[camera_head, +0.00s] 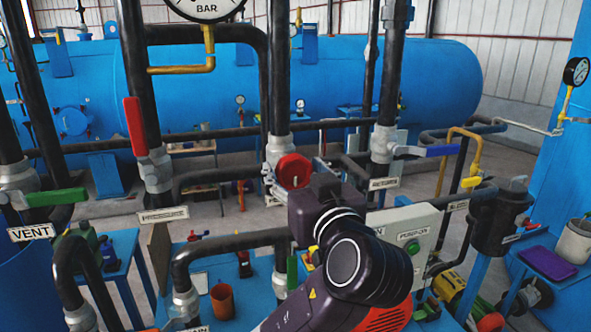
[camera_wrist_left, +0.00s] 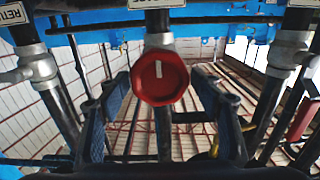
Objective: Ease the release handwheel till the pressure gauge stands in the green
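The release handwheel (camera_head: 294,171) is a red round knob on a pipe near the middle of the head view. In the left wrist view the red handwheel (camera_wrist_left: 160,88) faces the camera, with a white mark on its face. My left gripper (camera_head: 322,184) is right at the wheel in the head view, its body hiding part of the pipework. In the wrist view its two dark fingers stand open, one on each side of the wheel, with gaps visible. The pressure gauge (camera_head: 205,8) is cut off by the top edge; only its lower dial and "BAR" show, so needle and green band are hidden.
A red lever (camera_head: 135,127) and a green lever (camera_head: 56,198) stand left, a blue lever (camera_head: 427,150) right. A control panel (camera_head: 405,240) with a green button is right of my arm. Vertical black pipes crowd around the wheel. A smaller gauge (camera_head: 576,71) hangs far right.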

